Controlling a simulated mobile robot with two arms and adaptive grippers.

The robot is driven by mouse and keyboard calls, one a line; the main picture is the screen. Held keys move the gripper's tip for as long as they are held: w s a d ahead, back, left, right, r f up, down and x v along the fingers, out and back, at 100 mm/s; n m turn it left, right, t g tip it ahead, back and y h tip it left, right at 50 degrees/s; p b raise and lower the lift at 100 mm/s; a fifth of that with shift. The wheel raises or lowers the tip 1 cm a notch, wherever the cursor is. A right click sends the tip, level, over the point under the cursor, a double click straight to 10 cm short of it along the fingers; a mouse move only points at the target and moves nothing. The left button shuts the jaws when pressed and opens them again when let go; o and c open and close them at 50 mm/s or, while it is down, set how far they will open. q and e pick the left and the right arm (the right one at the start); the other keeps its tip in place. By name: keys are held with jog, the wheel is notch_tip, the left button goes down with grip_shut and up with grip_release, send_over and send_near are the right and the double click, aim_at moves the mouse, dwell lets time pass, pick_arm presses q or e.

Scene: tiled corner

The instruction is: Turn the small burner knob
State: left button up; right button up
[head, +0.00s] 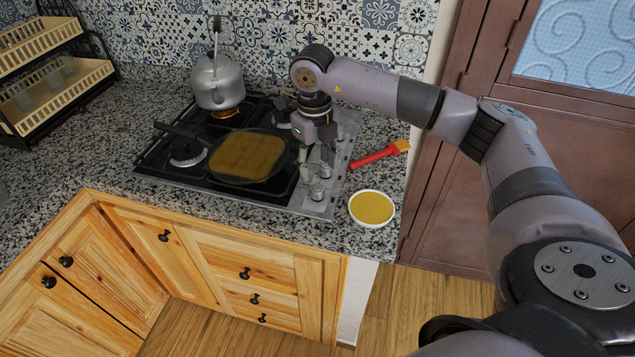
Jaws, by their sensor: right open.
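The gas cooktop (153,172) is set in the granite counter, with a steel control strip along its right side. Silver knobs stand on that strip; a front one (317,189) and one just behind it (324,171) show clearly. Other knobs farther back are partly hidden by my right gripper. My right gripper (317,166) points down over the strip, open and empty, close behind the visible knobs. I cannot tell whether it touches a knob, or which knob is the small burner's. My left gripper is out of view.
A dark pan (248,157) with yellow content sits on the cooktop, left of my gripper. A kettle (217,82) stands behind, over an orange glow. A red brush (379,154) and a bowl (372,208) lie to the right. A rack (45,95) stands far left.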

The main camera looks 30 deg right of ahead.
aim_at(317, 186)
notch_tip(317, 186, down, 8)
jog(key=shift+p, duration=0.7)
jog(key=c, duration=1.2)
jog(key=shift+o, duration=0.2)
jog(key=shift+d, duration=0.1)
